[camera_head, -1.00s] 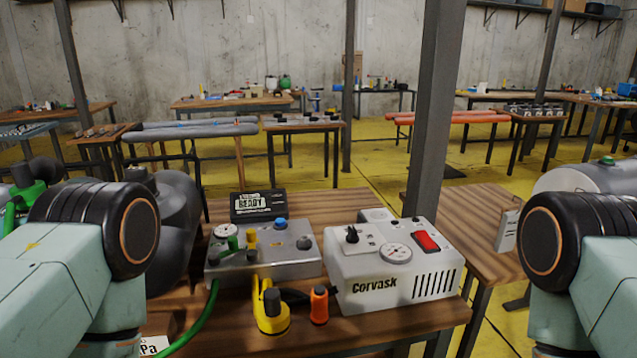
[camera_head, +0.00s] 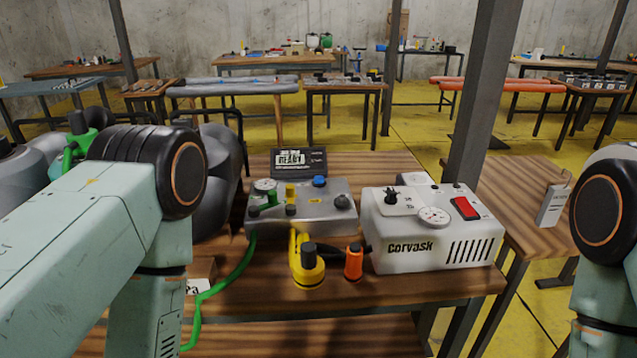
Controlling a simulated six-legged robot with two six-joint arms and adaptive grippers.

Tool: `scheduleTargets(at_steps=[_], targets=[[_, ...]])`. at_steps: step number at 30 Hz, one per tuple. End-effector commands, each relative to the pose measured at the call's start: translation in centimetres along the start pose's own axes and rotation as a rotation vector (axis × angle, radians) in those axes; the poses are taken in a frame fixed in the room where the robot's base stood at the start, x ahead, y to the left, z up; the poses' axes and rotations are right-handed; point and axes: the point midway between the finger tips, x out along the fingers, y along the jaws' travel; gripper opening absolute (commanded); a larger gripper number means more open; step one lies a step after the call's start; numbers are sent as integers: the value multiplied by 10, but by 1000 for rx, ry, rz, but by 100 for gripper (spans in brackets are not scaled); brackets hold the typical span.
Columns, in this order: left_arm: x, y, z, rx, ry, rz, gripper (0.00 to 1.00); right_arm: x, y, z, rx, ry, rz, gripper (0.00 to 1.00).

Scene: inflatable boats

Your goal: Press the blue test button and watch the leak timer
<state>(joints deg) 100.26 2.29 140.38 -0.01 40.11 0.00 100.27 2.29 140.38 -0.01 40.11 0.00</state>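The blue test button (camera_head: 320,181) is a round cap on top of a grey metal test box (camera_head: 328,213), which stands on the wooden table. The box also carries a gauge, a yellow knob, green fittings and dark knobs. A dark display (camera_head: 299,162) behind the box reads "READY"; any timer digits are too small to read. My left arm comes in at the left and my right arm at the far right. Only their upper links show, and neither gripper is in view.
A white Corvask unit (camera_head: 432,232) with a red switch stands right of the box. A green hose (camera_head: 222,283) runs down the table's left front. A dark post (camera_head: 480,100) rises behind.

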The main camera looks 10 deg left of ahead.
Motion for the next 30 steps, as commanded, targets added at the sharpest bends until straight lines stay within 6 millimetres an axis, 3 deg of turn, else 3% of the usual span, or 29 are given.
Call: scheduleTargets(at_steps=[13, 27, 30], targets=[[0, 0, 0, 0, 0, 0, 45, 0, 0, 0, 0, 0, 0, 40], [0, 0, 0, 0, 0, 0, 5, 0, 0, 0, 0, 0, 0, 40], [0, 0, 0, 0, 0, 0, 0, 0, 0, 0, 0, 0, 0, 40]])
